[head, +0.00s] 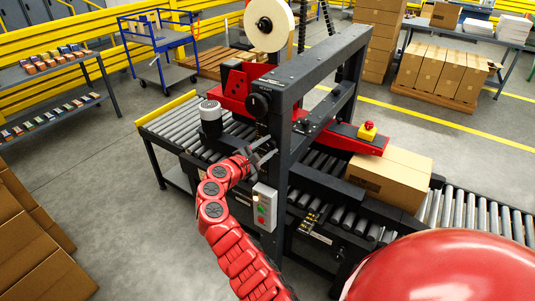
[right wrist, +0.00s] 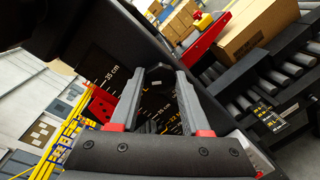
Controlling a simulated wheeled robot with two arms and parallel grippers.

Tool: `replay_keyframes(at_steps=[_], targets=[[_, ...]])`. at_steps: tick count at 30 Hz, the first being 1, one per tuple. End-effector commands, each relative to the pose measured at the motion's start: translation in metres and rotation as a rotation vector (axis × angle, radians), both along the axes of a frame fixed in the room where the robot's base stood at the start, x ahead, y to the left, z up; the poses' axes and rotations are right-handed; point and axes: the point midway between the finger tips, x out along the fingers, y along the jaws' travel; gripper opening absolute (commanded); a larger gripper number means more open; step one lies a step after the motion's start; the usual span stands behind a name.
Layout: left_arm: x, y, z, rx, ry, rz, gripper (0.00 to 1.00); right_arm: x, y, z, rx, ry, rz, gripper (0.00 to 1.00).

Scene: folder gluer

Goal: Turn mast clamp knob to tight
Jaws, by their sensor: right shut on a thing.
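The mast clamp knob (right wrist: 163,104) is a dark, many-sided knob between my fingers in the right wrist view. It sits against the black mast, which carries a printed centimetre scale (right wrist: 110,76). My right gripper (head: 266,154) reaches the near post of the black machine frame (head: 281,120) in the head view. It also shows in the right wrist view (right wrist: 161,78), with its two grey fingers closed on the knob's sides. In the head view the gripper and frame largely hide the knob, and I cannot read its setting. My left gripper is not in view.
A carton (head: 390,178) lies on the roller conveyor (head: 460,214) at right.

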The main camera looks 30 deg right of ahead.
Motion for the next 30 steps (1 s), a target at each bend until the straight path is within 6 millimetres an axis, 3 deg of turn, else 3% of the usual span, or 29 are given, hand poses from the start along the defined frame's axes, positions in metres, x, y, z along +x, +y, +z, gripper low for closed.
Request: replay_keyframes(at_steps=[1, 18, 30], targets=[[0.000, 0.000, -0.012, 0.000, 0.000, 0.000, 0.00, -0.001, -0.001, -0.006, 0.014, -0.042, -0.002, 0.00], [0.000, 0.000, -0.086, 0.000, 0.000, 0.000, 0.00, -0.002, -0.001, -0.006, 0.217, -0.527, -0.001, 0.00], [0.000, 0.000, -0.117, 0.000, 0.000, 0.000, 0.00, -0.002, -0.002, -0.004, 0.306, -0.735, -0.003, 0.00]])
